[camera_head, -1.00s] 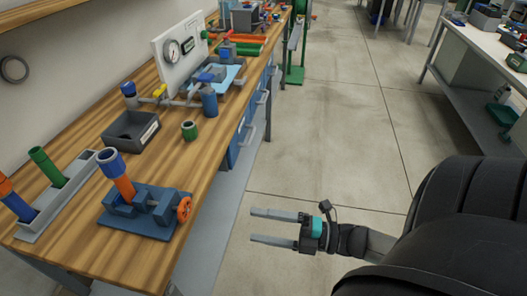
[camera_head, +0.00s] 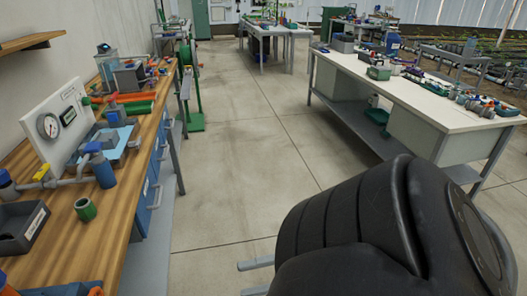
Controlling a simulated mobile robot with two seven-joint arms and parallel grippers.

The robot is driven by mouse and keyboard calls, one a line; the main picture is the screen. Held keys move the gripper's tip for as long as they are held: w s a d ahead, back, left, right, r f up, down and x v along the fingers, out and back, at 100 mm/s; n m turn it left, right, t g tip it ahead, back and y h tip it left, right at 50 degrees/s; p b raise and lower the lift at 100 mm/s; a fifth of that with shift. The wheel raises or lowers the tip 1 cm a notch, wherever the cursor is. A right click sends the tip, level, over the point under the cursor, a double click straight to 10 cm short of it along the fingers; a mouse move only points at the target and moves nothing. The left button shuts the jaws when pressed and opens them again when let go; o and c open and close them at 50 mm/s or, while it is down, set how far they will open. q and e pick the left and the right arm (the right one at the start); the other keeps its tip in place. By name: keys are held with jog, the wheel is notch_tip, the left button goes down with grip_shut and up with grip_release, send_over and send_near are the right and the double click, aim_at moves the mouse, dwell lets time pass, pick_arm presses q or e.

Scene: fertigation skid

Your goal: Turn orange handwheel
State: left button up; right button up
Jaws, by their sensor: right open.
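The orange handwheel (camera_head: 96,291) shows only as a sliver at the bottom left edge of the head view, cut off by the frame. The blue vise (camera_head: 60,290) beside it is also mostly cut off, on the wooden workbench (camera_head: 75,245). My right gripper (camera_head: 241,278) is at the bottom centre, to the right of the bench and over the floor. Its two grey fingers are apart with nothing between them. My own dark arm covers the rest of it. A clear gap lies between the fingers and the handwheel. My left gripper is not in view.
A green ring fitting (camera_head: 86,209), a dark bin (camera_head: 20,227) and a white gauge panel (camera_head: 58,126) stand on the bench. The concrete floor (camera_head: 245,150) is open between it and a white table (camera_head: 420,95) at the right.

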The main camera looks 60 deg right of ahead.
jog(key=shift+v, duration=1.15)
